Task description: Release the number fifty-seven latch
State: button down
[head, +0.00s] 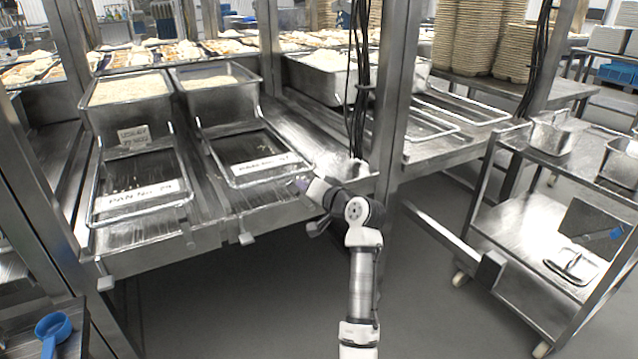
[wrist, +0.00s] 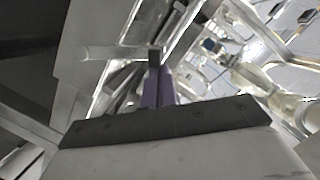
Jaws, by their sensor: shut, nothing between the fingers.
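The pan marked "PAN No 57" (head: 265,168) is an empty wire-framed tray in the right-hand bay of the steel bench, its number plate at the front. Small block-like latch parts hang under the front edge, one at the left (head: 245,239) and one at the right (head: 318,228) of this bay. My gripper (head: 300,185) is at the bay's front right corner, just above the right latch part. Its narrow purple fingers are shut and empty, and also show in the wrist view (wrist: 157,88). A pale rod (wrist: 115,52) lies beside the fingertips; contact is unclear.
To the left is the matching pan 29 (head: 140,200), with another latch part (head: 105,283). Deep rice pans (head: 215,100) stand behind.

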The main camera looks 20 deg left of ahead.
jog(key=s+a+f+n+t+h+b, duration=0.2)
jog(key=s+a+f+n+b, duration=0.2)
jog(key=f+n, duration=0.5)
jog(key=shift+s+a+h, duration=0.4)
jog(key=shift+s, duration=0.65)
jog(key=shift+t, duration=0.3)
notch_tip(320, 180, up, 5)
jog(key=p, duration=0.4)
jog(key=f+p+v, duration=0.1)
jog(key=p+v, duration=0.1)
jog(key=v, duration=0.8)
jog(key=shift+s+a, duration=0.15)
jog(key=shift+s, duration=0.1)
jog(key=shift+r, duration=0.1)
